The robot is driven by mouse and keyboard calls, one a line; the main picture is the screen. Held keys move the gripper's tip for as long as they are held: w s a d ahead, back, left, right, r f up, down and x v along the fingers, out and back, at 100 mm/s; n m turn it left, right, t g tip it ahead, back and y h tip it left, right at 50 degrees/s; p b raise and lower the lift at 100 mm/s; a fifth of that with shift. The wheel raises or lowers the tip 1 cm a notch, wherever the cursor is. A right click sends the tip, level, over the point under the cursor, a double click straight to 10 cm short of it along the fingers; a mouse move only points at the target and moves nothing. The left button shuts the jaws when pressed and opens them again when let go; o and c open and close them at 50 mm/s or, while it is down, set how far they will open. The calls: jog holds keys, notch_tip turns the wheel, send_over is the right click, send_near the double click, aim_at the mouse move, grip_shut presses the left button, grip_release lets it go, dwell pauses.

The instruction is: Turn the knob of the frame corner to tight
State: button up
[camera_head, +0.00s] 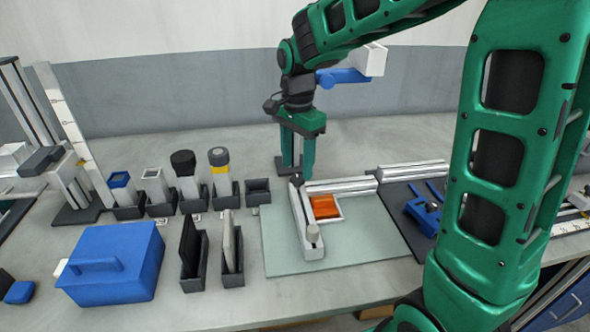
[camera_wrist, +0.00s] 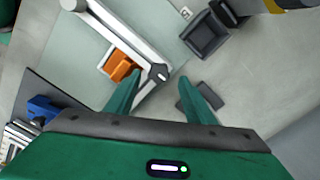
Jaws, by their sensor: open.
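The frame corner (camera_head: 340,186) is a pale L-shaped bar assembly on a light green mat (camera_head: 285,258). Its dark knob (camera_head: 297,180) sits where the two bars meet. The knob (camera_wrist: 158,73) also shows in the wrist view, with a small light mark on top. An orange block (camera_head: 323,207) lies inside the corner. My gripper (camera_head: 298,165) points down just behind the knob in the head view. In the wrist view my gripper (camera_wrist: 168,84) is open and empty, with the knob a little beyond and left of the middle between its fingertips. I cannot read the knob's setting.
Several dark holders with bottles and blocks stand left of the mat, including an empty dark tray (camera_head: 258,192). A blue box (camera_head: 113,262) stands at the front left. A dark mat (camera_head: 400,200) with a blue tool (camera_head: 424,215) lies to the right.

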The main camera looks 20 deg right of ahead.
aim_at(297, 177)
notch_tip(297, 177, up, 8)
jog(key=shift+w, duration=0.1)
dwell(0.5)
